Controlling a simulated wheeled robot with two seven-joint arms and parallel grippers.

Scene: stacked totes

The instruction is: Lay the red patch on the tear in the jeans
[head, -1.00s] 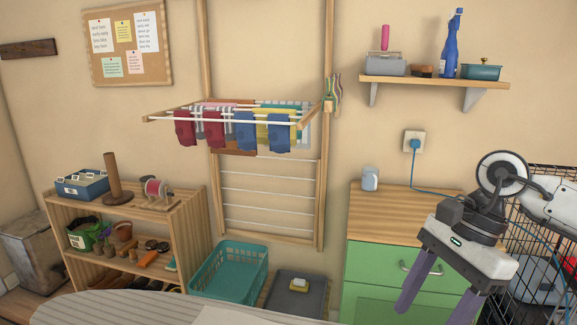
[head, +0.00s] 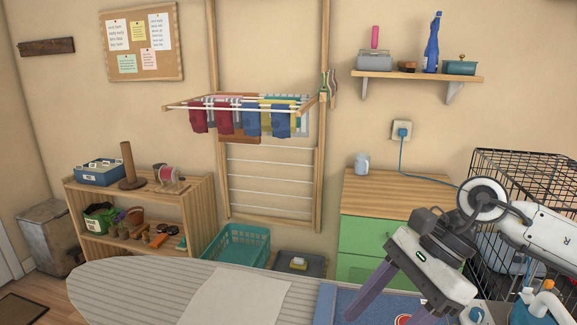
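Blue denim fabric, likely the jeans (head: 352,300), lies on the right part of the ironing board (head: 135,287), cut off by the bottom edge in the head view. A small red shape with a pale rim (head: 402,319) shows at the bottom edge, on or over the denim; I cannot tell whether it is the red patch. No tear can be made out. My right gripper (head: 385,314) points down over the denim, its two purple fingers spread apart, with nothing seen between them higher up. Its fingertips are near or past the frame's edge. My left gripper is not in view.
A pale cloth (head: 235,297) lies on the board left of the denim. A green dresser (head: 365,235) and a teal basket (head: 238,245) stand behind the board.

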